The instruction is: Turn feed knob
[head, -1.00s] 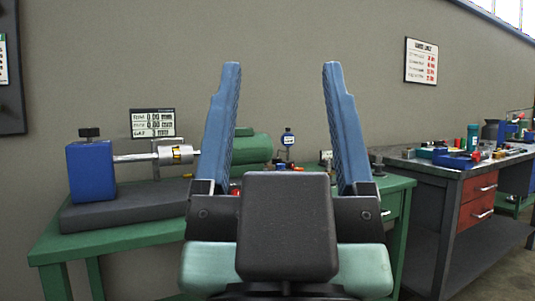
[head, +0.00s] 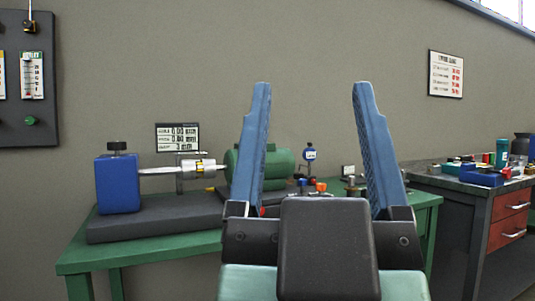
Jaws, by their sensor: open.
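The screw vacuum machine stands on a green table. It has a blue block (head: 118,184) with a black knob (head: 116,147) on top, a silver shaft (head: 168,171) and a green cylinder (head: 283,165). Small orange-topped knobs (head: 321,187) stand to the right of the cylinder; which knob is the feed knob I cannot tell. My gripper (head: 312,90) is raised in front of the table, with its two blue fingers wide apart and nothing between them. It is right of the blue block and touches no knob that I can see. My left finger hides part of the green cylinder.
The green table (head: 140,250) has a bare front edge. A dark panel with a gauge (head: 33,75) hangs at the left. A workbench with red drawers (head: 508,216) and several items stands at the right.

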